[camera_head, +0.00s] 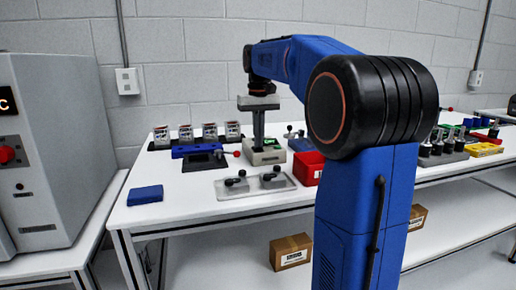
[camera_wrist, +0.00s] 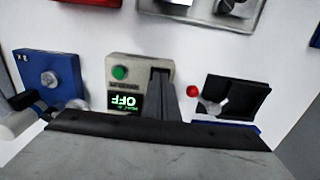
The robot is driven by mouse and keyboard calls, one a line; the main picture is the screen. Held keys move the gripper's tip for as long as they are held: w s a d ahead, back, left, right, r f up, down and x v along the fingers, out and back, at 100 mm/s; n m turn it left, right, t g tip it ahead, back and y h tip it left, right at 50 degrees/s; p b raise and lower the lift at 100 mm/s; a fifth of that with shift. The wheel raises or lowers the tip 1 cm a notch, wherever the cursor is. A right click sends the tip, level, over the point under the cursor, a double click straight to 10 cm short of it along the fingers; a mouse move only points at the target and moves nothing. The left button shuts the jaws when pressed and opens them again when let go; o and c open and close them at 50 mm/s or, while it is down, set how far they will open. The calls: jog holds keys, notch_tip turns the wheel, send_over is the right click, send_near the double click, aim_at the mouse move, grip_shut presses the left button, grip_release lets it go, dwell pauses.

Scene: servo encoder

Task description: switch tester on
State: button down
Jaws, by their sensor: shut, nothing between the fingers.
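The tester (camera_head: 265,158) is a small beige box on the white table, below my gripper (camera_head: 258,146). In the wrist view the tester (camera_wrist: 113,62) shows a round green button (camera_wrist: 120,73) and a dark display (camera_wrist: 126,101) reading OFF in green, upside down. My gripper (camera_wrist: 160,72) is shut and empty, its fingers pointing down over the tester, beside the button and display. The fingers hide part of the tester. Whether the fingertips touch it I cannot tell.
A black fixture (camera_wrist: 235,98) with a red-knobbed lever (camera_wrist: 193,92) lies beside the tester. A blue block (camera_wrist: 50,75) is on its other side. A red bin (camera_head: 308,167) stands to the right.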

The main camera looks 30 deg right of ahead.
jog(key=shift+f, duration=0.15)
notch_tip(320, 180, up, 7)
dwell(1.2)
dwell(0.5)
